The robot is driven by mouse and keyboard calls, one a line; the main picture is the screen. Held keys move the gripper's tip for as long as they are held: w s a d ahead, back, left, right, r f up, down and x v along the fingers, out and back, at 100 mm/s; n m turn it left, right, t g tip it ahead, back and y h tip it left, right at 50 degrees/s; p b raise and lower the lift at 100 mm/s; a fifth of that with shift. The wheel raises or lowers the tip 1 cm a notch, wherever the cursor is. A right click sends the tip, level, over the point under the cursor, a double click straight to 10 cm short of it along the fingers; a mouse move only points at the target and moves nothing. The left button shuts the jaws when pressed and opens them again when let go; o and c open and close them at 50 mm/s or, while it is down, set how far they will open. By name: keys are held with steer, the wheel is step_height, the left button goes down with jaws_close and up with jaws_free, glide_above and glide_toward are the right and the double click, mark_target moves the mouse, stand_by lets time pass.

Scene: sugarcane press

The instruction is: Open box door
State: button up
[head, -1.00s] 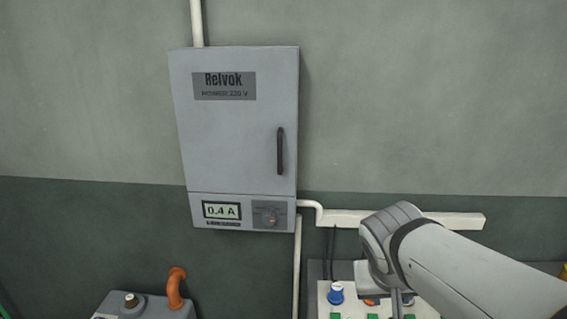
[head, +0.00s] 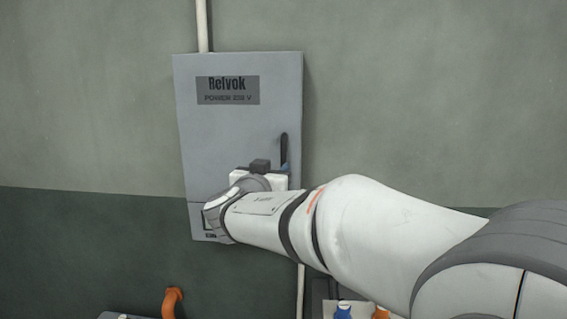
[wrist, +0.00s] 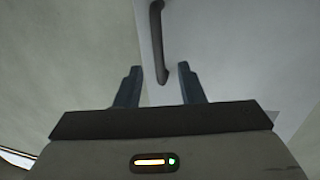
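The grey box (head: 235,130) hangs on the wall, and its door is shut in the head view. Its dark vertical handle (head: 284,149) is at the door's right side, its lower part hidden behind my gripper. The handle's lower end lines up with the gap between the fingers. In the head view my wrist covers the box's lower part and most of its display.
A pale pipe (head: 202,25) runs up from the box top, and another (head: 300,290) runs down below it. An orange bent pipe (head: 171,301) stands at the bottom left. Blue and orange knobs (head: 343,311) show at the bottom. The wall beside the box is clear.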

mark_target(282, 160)
steer(key=p+x, duration=0.1)
steer(key=x, duration=0.5)
steer(key=shift+d+p, duration=0.1)
steer(key=shift+p, duration=0.3)
steer(key=shift+c, duration=0.3)
jaws_close()
